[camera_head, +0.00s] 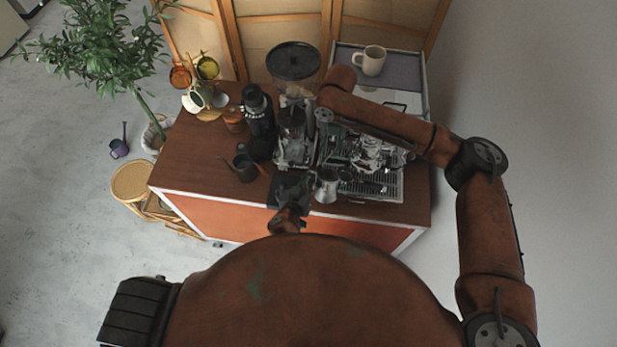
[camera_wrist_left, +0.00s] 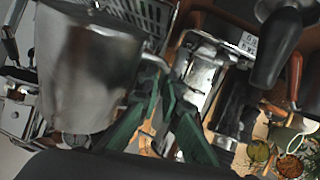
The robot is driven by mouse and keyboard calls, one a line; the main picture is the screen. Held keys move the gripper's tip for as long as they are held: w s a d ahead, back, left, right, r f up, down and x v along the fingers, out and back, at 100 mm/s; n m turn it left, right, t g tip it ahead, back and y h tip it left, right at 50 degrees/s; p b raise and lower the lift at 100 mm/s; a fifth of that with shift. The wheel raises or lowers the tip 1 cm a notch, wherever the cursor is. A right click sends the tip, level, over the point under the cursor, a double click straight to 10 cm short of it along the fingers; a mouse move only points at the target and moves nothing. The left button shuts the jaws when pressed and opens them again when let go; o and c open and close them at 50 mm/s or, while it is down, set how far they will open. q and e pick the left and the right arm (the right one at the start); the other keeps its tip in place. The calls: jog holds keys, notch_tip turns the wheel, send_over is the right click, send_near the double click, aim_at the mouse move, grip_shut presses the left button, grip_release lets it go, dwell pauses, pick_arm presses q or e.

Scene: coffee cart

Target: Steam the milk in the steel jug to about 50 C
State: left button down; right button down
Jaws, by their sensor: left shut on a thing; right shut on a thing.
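The steel jug (camera_head: 327,187) is upright at the front of the espresso machine (camera_head: 365,155). My left gripper (camera_head: 306,183) is beside it, shut on its handle. In the left wrist view the jug (camera_wrist_left: 88,75) fills the left side and the green fingers (camera_wrist_left: 162,90) close at its handle. The milk inside and the steam wand cannot be made out. My right arm reaches over the machine from the right. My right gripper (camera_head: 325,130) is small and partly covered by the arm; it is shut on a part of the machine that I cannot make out.
A grinder (camera_head: 293,130) stands left of the machine, with a black device (camera_head: 257,115) and a dark cup (camera_head: 245,168) further left. Several cups hang on a stand at the cart's back left. The cart's front left is clear.

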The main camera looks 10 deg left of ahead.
jog(key=shift+w+r, duration=0.3)
jog(key=shift+r, duration=0.6)
jog(key=shift+w+r, duration=0.25)
jog(key=shift+r, duration=0.6)
jog(key=shift+s+f, duration=0.25)
dwell(1.4)
jog(key=shift+w+r, duration=0.1)
jog(key=shift+r, duration=0.05)
dwell(4.5)
